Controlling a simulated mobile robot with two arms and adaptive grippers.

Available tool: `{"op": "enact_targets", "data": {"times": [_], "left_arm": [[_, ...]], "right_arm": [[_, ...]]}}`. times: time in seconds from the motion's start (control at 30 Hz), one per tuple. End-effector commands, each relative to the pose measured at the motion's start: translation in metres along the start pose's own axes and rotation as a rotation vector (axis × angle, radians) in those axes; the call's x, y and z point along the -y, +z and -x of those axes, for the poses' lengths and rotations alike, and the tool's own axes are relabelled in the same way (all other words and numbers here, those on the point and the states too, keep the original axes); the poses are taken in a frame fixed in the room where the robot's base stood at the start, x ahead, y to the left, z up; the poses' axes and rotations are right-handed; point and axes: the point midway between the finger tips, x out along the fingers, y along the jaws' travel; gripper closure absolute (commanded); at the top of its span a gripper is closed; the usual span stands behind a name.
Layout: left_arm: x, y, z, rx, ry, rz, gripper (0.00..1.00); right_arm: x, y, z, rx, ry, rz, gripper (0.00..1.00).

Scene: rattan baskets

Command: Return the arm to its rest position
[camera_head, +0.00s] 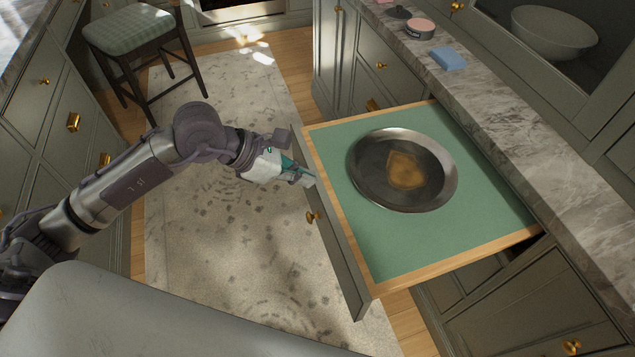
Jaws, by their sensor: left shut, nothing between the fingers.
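My left arm reaches in from the left, and its gripper (306,178) is at the outer side of an open drawer's front panel (335,233), near its top edge. The fingers look shut with nothing held; whether they touch the panel is hard to tell. The drawer has a green-lined bottom (400,245) and a light wood rim. A round metal pan (440,195) lies in it, with a flat brown piece (405,170) inside the pan. My right gripper is not in view.
A marble counter (540,160) runs along the right, with a blue sponge (448,58) and a round tin (420,28) on it. A stool (140,30) stands at the back left. The patterned rug (230,240) below my arm is clear. Cabinets (60,110) line the left.

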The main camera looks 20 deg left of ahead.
Motion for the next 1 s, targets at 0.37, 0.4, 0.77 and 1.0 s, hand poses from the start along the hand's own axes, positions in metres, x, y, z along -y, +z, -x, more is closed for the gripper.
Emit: {"op": "enact_targets", "data": {"times": [0.37, 0.4, 0.77, 1.0], "left_arm": [[0.000, 0.000, 0.005, 0.000, 0.000, 0.000, 1.00], [0.000, 0.000, 0.005, 0.000, 0.000, 0.000, 1.00], [0.025, 0.031, -0.002, 0.170, -0.080, 0.078, 1.00], [0.058, 0.141, 0.047, 0.887, -0.340, 0.626, 1.00]], "right_arm": [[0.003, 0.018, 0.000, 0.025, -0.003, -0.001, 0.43], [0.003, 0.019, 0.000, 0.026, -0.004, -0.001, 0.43], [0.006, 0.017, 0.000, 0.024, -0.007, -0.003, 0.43], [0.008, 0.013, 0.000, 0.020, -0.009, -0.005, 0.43]]}}
